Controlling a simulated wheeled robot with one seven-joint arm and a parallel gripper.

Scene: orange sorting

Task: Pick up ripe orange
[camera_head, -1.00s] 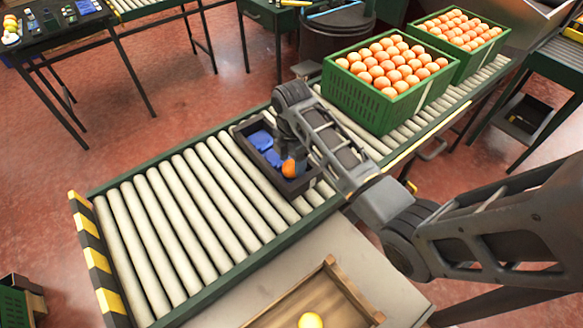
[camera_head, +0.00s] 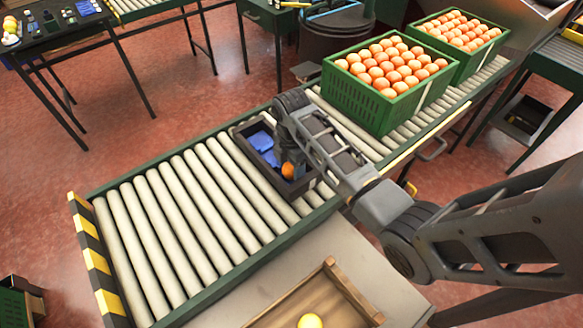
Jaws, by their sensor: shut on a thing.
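A ripe orange (camera_head: 288,170) shows at the near right end of a small dark tray (camera_head: 268,178) on the roller conveyor. My gripper (camera_head: 289,157) reaches down into that end of the tray and is shut on the orange. The fingers are mostly hidden by my wrist and are small in this view. Blue pieces (camera_head: 262,142) lie in the rest of the tray. I cannot tell whether the orange is clear of the tray floor.
Two green crates, a nearer one (camera_head: 350,104) and a farther one, hold many oranges on the conveyor's right part. The left rollers (camera_head: 165,215) are bare. A wooden tray (camera_head: 345,283) with a yellow fruit (camera_head: 310,321) sits on the near table.

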